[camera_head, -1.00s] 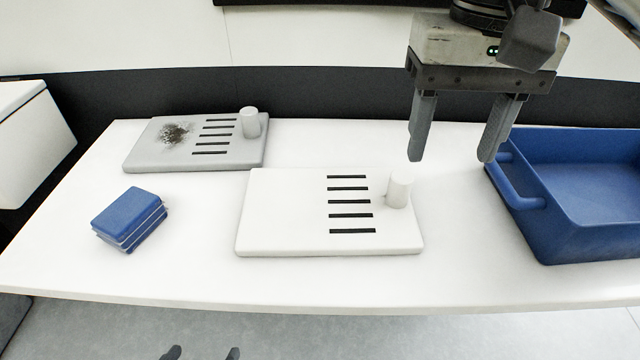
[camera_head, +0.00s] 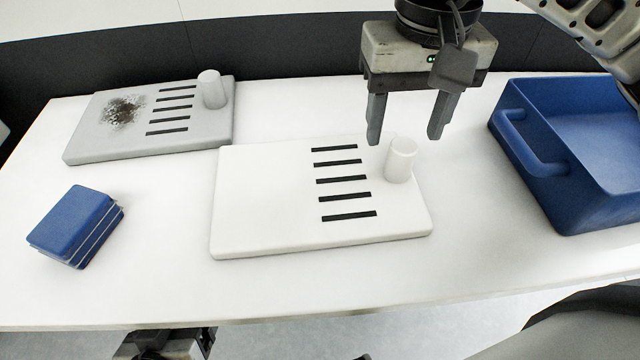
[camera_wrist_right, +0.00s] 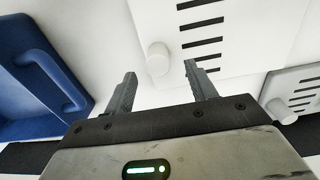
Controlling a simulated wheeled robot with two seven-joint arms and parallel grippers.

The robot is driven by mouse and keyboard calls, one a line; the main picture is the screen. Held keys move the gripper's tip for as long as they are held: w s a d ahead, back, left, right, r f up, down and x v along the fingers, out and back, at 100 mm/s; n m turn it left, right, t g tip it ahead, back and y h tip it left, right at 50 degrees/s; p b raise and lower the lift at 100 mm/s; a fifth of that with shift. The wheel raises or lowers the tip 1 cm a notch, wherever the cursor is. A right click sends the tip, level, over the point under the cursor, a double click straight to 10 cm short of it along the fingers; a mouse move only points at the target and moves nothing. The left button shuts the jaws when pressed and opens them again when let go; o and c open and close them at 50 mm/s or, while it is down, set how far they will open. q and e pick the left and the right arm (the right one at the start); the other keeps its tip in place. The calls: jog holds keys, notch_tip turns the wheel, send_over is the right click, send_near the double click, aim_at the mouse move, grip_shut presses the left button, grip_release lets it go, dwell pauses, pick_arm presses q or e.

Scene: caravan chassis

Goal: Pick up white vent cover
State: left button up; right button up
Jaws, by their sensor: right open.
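The white vent cover (camera_head: 265,205) lies flat on the white table, with several black slots and a white upright knob (camera_head: 401,160) near its right end. My right gripper (camera_head: 405,138) is open and empty, fingers pointing down, just above and behind the knob. In the right wrist view, the vent cover (camera_wrist_right: 245,55) is ahead, and the knob (camera_wrist_right: 157,58) shows between and just beyond the fingertips (camera_wrist_right: 160,72); no contact is visible. Part of what seems to be my left gripper (camera_head: 165,345) shows at the bottom edge, below the table's front; its fingers cannot be made out.
A grey, dirt-stained vent cover (camera_head: 90,135) with a knob lies at the back left, close to the white one. A blue stacked block (camera_head: 75,225) sits at the left. A blue crate (camera_head: 560,190) with a handle stands at the right. The table front (camera_head: 300,290) is clear.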

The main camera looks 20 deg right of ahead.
aim_at(404, 145)
notch_tip(404, 145, down, 6)
jog(key=shift+s+d+r, duration=0.15)
dwell(0.3)
jog(key=c, duration=1.2)
jog(key=shift+o, duration=0.2)
jog(key=shift+r, duration=0.1)
